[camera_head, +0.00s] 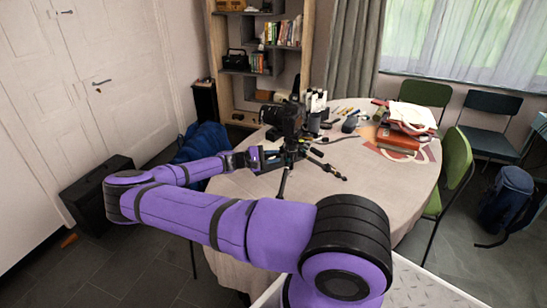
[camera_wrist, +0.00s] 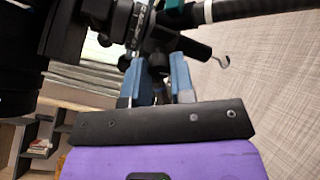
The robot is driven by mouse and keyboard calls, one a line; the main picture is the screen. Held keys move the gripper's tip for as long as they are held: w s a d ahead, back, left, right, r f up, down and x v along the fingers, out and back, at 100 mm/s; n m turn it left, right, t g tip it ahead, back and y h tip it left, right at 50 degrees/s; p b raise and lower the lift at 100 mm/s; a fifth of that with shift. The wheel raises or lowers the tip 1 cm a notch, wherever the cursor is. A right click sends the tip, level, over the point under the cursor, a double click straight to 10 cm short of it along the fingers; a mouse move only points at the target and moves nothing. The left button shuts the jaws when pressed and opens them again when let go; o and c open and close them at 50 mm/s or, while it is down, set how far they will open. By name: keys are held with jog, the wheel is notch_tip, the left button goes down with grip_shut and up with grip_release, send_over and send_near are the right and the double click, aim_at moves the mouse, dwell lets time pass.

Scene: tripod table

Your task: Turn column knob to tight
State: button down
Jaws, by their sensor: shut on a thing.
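A black tripod (camera_head: 290,150) with a black camera (camera_head: 284,118) on top stands on the round table, its legs spread over the tabletop. My gripper (camera_head: 276,156) reaches the tripod's column from the left, just below the camera. In the wrist view my gripper's two blue fingers (camera_wrist: 157,82) are shut on a small dark knob (camera_wrist: 158,60) beside the column (camera_wrist: 140,28). The fingers hide most of the knob, and its turned angle cannot be told.
The round table (camera_head: 375,185) has bare room at its front right. Red books (camera_head: 398,138), small tools and white bottles (camera_head: 316,100) lie or stand behind the tripod. A green chair (camera_head: 455,165) stands at right. A bookshelf (camera_head: 225,65) stands behind.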

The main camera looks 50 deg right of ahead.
jog(key=m, duration=0.8)
jog(key=shift+m, duration=0.3)
dwell(0.3)
jog(key=c, duration=1)
grip_release()
jog(key=shift+o, duration=0.2)
jog(key=v, duration=1)
jog(key=shift+w+a, duration=0.3)
